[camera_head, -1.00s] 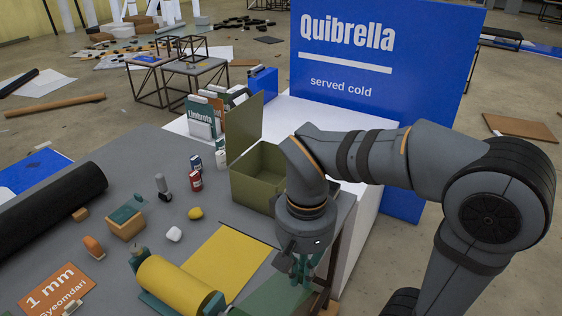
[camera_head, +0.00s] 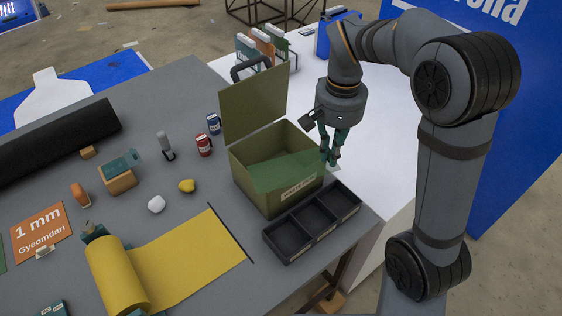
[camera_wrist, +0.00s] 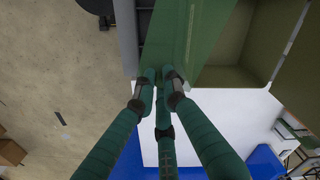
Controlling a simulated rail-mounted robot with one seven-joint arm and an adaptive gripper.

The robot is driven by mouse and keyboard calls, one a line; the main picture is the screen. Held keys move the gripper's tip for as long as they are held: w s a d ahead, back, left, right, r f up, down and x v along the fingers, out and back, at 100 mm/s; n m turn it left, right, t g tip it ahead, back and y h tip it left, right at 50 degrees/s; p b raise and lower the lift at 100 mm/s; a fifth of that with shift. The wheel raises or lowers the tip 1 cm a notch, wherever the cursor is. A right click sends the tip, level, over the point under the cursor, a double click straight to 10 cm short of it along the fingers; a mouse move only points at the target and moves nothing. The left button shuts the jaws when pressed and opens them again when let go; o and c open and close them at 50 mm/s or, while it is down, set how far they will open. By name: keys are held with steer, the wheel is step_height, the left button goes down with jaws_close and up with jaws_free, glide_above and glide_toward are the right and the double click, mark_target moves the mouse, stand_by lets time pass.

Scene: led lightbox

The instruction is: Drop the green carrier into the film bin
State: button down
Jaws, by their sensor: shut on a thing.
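The green carrier (camera_head: 286,172) is a flat, slightly see-through green sheet. My gripper (camera_head: 331,158) is shut on its right end, at the right side of the olive bin. The bin (camera_head: 246,184) is an open box with its lid raised at the back and a label on its front, which I take for the film bin.
A black three-compartment tray (camera_head: 312,222) stands in front of the bin. A yellow roll (camera_head: 118,275) with its sheet spread out lies at the front. Small cans (camera_head: 204,145) stand left of the bin. The white surface (camera_head: 383,140) right of the bin is mostly clear.

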steer(key=w+a+f+m+p, duration=0.25)
steer(key=w+a, duration=0.25)
steer(key=w, duration=0.6)
step_height(320, 180, down, 6)
steer(key=b, duration=0.4)
steer(key=shift+d+n, duration=0.25)
steer(key=shift+n, duration=0.1)
steer(key=c, duration=1.7)
jaws_free()
steer(key=shift+c, duration=0.2)
step_height(320, 180, up, 12)
